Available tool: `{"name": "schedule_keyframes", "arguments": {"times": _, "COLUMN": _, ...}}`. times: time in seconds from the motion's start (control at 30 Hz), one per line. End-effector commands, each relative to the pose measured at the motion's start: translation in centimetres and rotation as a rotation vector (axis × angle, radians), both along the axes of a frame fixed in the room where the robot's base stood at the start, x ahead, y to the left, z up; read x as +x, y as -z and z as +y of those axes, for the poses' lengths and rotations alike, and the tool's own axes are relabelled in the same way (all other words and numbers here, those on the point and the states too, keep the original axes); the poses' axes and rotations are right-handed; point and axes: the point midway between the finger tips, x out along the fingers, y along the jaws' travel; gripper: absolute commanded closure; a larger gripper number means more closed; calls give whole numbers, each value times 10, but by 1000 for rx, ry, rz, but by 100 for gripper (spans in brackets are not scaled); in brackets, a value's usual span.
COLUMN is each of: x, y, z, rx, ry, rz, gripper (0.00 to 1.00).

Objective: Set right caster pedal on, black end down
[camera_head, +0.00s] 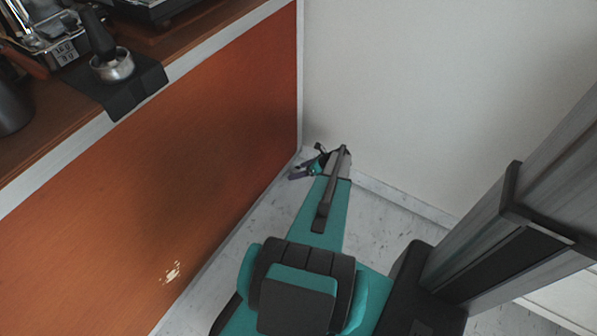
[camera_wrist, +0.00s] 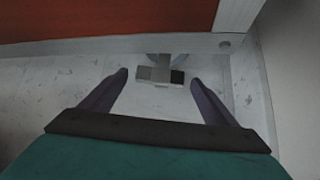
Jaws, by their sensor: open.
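The right caster pedal (camera_wrist: 160,76) shows in the wrist view, low under the bottom edge of the cart. It is a small rocker with a black end (camera_wrist: 178,77) on the right and a grey end on the left. I cannot tell clearly which end sits lower. My gripper (camera_wrist: 159,78) is open, its two dark fingers to either side of the pedal in the picture, with nothing held. In the head view my gripper (camera_head: 308,166) is low near the cart's far bottom corner; the pedal cannot be made out there.
The cart's orange panel (camera_head: 190,150) stands to the left in the head view, with a portafilter (camera_head: 112,66) on its top. A white wall (camera_head: 430,90) stands close behind and to the right. The pale floor (camera_wrist: 50,85) around the gripper looks clear.

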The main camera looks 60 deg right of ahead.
Motion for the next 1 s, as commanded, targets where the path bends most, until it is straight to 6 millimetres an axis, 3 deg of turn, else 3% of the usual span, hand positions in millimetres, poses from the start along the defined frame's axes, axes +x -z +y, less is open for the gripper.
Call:
{"name": "schedule_keyframes", "arguments": {"times": 0.7, "x": -76, "y": -74, "z": -18, "rx": 0, "ry": 0, "rz": 0, "gripper": 19}}
{"name": "schedule_keyframes", "arguments": {"times": 1.0, "x": -91, "y": -88, "z": -22, "rx": 1, "ry": -1, "rz": 0, "gripper": 19}}
